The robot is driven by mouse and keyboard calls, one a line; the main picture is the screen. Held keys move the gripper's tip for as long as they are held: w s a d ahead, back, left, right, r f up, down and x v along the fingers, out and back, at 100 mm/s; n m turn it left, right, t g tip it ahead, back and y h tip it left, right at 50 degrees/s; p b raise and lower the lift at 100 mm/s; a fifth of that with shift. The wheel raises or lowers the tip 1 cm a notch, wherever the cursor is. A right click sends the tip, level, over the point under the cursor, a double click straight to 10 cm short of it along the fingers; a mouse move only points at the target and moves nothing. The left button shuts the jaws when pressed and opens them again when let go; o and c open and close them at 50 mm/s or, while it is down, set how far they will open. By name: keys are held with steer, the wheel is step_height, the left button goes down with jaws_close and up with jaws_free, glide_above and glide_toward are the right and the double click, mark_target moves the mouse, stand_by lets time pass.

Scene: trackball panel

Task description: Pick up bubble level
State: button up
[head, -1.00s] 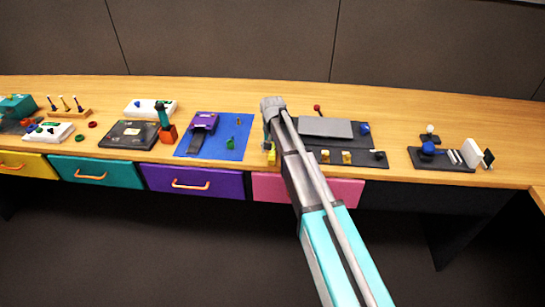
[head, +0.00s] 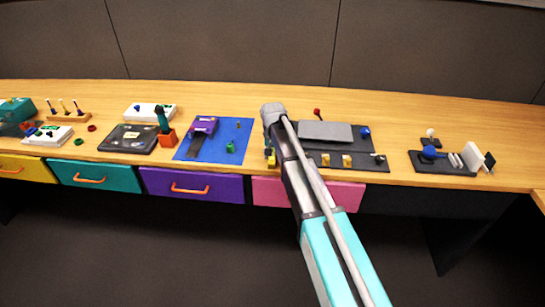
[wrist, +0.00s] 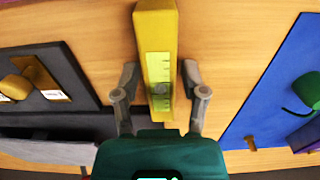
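The bubble level (wrist: 157,45) is a long yellow bar with a pale green, marked window, lying on the wooden table in the wrist view. A small yellow bit of it shows below my arm's end in the head view (head: 270,158). My gripper (wrist: 161,75) is open, with one grey finger on each side of the level. Narrow gaps show between the fingers and the level's sides. In the head view the arm hides most of the gripper.
A blue mat (head: 216,149) with purple and green parts lies left of the level. A dark panel (head: 335,158) with a grey plate and yellow blocks lies right of it. Drawers (head: 310,193) line the table front.

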jaws_close()
step_height(320, 180, up, 3)
steer(key=p, duration=0.3)
steer(key=shift+r, duration=0.15)
steer(key=s+d+r+p, duration=0.3)
steer(key=s+r+p, duration=0.6)
steer(key=s, duration=0.4)
steer(key=shift+s+d+r+p, duration=0.25)
steer(key=shift+d+r+p, duration=0.1)
steer(key=shift+p, duration=0.15)
steer(key=shift+s, duration=0.1)
stand_by(0.3)
